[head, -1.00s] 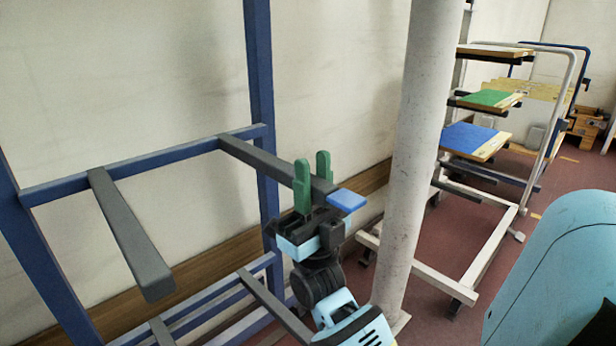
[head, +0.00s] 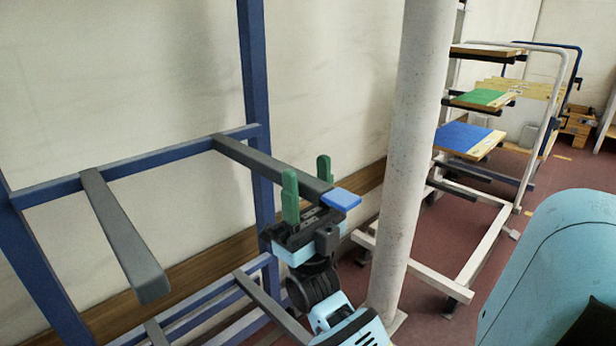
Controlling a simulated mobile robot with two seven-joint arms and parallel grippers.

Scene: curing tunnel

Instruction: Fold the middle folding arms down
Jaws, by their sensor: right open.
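The rack's two middle folding arms are dark grey bars that stick out from a blue crossbar (head: 150,160). The left folding arm (head: 122,235) reaches toward me and has a plain end. The right folding arm (head: 255,160) ends in a blue tip (head: 341,199). My right gripper (head: 307,190) is open, its green fingers pointing up, one on each side of the right folding arm near the blue tip. I cannot tell whether the fingers touch the bar. My left gripper is not in view.
Lower grey arms (head: 270,306) stick out below on the same blue rack. A pale round pillar (head: 408,150) stands close to the right of my gripper. Behind it is a white cart (head: 470,262) with blue and green boards on its shelves.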

